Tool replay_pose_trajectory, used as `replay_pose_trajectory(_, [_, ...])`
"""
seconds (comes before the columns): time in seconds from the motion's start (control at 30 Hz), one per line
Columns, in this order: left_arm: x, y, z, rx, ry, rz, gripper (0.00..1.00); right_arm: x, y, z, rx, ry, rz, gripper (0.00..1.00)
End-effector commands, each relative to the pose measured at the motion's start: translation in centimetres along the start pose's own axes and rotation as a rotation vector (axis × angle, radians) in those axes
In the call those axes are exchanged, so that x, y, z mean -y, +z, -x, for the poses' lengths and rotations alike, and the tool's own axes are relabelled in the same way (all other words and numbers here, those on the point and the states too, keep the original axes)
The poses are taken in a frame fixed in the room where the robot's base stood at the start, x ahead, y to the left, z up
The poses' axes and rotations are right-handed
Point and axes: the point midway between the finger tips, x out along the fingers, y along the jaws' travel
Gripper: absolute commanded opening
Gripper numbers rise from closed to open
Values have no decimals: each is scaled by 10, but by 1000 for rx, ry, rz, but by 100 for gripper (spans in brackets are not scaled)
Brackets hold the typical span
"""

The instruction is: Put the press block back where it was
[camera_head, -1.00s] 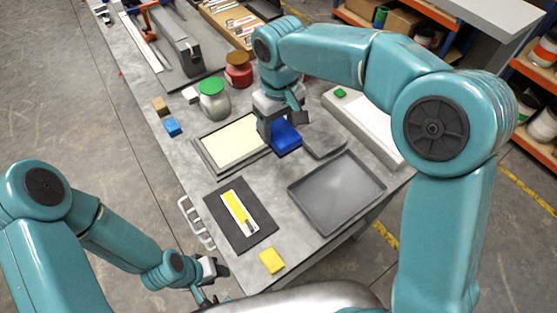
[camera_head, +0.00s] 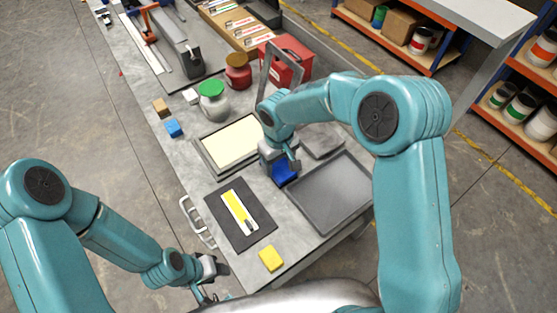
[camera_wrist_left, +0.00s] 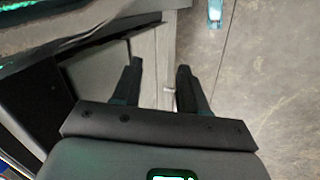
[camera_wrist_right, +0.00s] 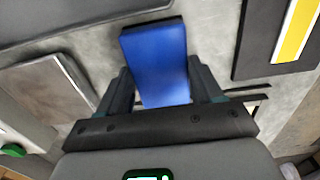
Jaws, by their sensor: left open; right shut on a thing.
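A blue block (camera_head: 284,173), which I take to be the press block, is held by my right gripper (camera_head: 282,163) between the cream-panelled frame (camera_head: 205,163) and the dark tray (camera_head: 318,203). The block (camera_wrist_right: 158,62) sits between the fingers in the right wrist view; I cannot tell if it touches the table. My left gripper (camera_wrist_left: 157,88) is open and empty, low at the table's front left edge. A grey plate (camera_head: 322,142) lies behind the tray, partly hidden by my right arm.
A black mat (camera_head: 218,205) with a yellow-and-white strip lies at front left, a yellow block (camera_head: 271,258) near the front edge. Jars (camera_head: 213,103), a small blue block (camera_head: 174,128) and a red box (camera_head: 290,60) stand farther back. Bare table shows between mat and tray.

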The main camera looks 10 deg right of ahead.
Motion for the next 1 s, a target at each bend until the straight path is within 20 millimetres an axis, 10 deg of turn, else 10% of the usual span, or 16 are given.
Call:
replay_pose_trajectory(0.17, [2, 0, -5, 0, 0, 0, 43, 0, 0, -4, -1, 0, 0, 41])
replay_pose_trajectory(0.2, [2, 0, -5, 0, 0, 0, 43, 0, 0, -4, 0, 0, 0, 69])
replay_pose_trajectory(0.3, [1, 0, -3, 0, 0, 0, 43, 0, 0, -3, 0, 0, 0, 91])
replay_pose_trajectory(0.67, [0, 0, 1, 0, 0, 0, 43, 0, 0, 5, -2, 1, 0, 91])
replay_pose_trajectory(1.0, [4, 0, -11, 0, 0, 0, 43, 0, -1, 77, -6, 2, 0, 91])
